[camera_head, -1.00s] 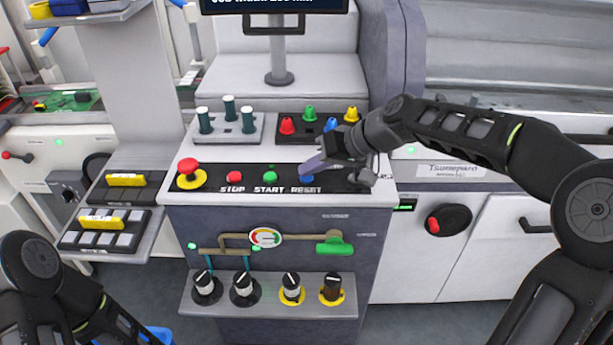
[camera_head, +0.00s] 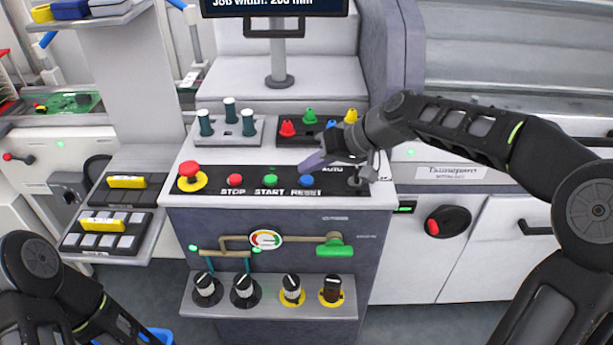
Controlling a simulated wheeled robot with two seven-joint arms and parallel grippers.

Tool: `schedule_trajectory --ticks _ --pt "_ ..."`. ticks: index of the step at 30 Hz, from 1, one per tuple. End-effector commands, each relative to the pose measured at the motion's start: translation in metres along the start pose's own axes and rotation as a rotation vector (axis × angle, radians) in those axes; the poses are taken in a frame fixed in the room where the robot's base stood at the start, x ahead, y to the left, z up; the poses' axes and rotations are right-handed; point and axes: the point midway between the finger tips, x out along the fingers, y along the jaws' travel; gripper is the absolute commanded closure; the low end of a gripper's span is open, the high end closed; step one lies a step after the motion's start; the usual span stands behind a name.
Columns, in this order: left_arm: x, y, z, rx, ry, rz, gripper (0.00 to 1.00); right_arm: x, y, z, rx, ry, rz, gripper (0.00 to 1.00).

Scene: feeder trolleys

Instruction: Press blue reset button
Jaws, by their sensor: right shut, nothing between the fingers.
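The blue reset button (camera_head: 307,180) sits on the black control strip (camera_head: 213,186) above the printed word RESET. It is at the right of the green start button (camera_head: 270,181) and the red stop button (camera_head: 236,180). My right gripper (camera_head: 313,163) is shut and empty, its fingertips a little above and behind the blue button in the picture, with a visible gap to it. The button's face is uncovered. My left arm (camera_head: 75,300) shows at the lower left, but its gripper fingers cannot be made out.
A red emergency button (camera_head: 188,172) stands at the strip's left end. Coloured knobs (camera_head: 288,128) stand behind my right gripper, and a dark selector switch (camera_head: 358,180) is to its right. A shelf of black knobs (camera_head: 291,285) is below the panel.

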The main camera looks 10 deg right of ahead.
Motion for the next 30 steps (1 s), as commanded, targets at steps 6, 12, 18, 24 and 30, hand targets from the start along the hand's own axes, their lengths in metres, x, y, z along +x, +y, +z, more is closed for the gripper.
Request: schedule_trajectory --ticks 6,12,18,24,30 --pt "0.0 0.0 0.0 0.0 0.0 0.0 0.52 0.0 0.0 0.0 0.0 0.001 0.0 1.0" --pt "-0.008 0.003 0.0 0.0 0.0 0.0 0.52 -0.009 -0.006 -0.007 -0.001 0.002 0.001 1.0" --pt "-0.02 0.008 0.0 0.0 0.0 0.0 0.52 -0.023 -0.017 -0.017 -0.001 0.002 0.001 1.0" --pt "-0.029 0.011 0.0 0.0 0.0 0.0 0.52 -0.034 -0.025 -0.025 0.0 0.002 0.001 1.0" --pt "-0.029 0.011 0.0 0.0 0.0 0.0 0.52 -0.035 -0.025 -0.026 0.0 0.001 0.001 1.0"
